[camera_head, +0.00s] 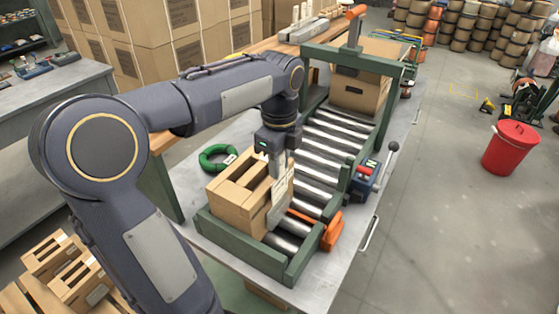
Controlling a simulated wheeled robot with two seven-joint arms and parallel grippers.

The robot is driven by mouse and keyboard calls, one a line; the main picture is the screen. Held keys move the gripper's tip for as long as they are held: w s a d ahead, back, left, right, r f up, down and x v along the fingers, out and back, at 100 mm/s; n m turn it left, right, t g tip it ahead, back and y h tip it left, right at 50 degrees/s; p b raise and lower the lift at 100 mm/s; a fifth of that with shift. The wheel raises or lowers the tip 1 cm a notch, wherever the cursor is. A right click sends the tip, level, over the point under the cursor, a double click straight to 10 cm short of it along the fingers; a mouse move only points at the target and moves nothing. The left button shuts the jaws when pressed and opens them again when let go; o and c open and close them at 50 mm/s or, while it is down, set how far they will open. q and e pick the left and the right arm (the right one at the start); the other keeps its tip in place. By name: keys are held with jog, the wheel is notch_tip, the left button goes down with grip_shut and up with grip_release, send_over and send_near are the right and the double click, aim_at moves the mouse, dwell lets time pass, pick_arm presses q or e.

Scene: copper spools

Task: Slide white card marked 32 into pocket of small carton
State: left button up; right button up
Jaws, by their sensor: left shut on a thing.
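The small carton (235,208) is a brown box with slots in its top, standing at the near end of the roller conveyor. My left gripper (277,203) reaches down at the carton's right side and is shut on a white card (283,184). The card is upright, close beside the carton's right face. Its print is too small to read. The pocket cannot be made out, and I cannot tell whether the card's lower edge is inside it. My right gripper is not in view.
Green frame rails (245,258) edge the conveyor rollers (330,143). An orange part (331,231) lies right of the gripper. A green ring (217,157) lies on the grey table behind the carton. A larger carton (359,92) stands farther up the conveyor, under a green arch.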

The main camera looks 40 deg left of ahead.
aim_at(280, 181)
pick_arm(q)
jog(key=shift+f+b, duration=1.3)
jog(key=shift+f, duration=0.2)
jog(key=shift+f+b, duration=0.4)
jog(key=shift+f, duration=0.25)
jog(key=shift+s+d+f+b, duration=0.15)
jog(key=shift+f+b, duration=0.15)
jog(key=shift+f, duration=0.25)
grip_shut()
jog(key=o, duration=1)
grip_release()
jog(key=shift+f, duration=0.1)
jog(key=shift+w+r+p, duration=0.2)
jog(key=shift+r+p, duration=0.35)
jog(key=shift+r, duration=3.8)
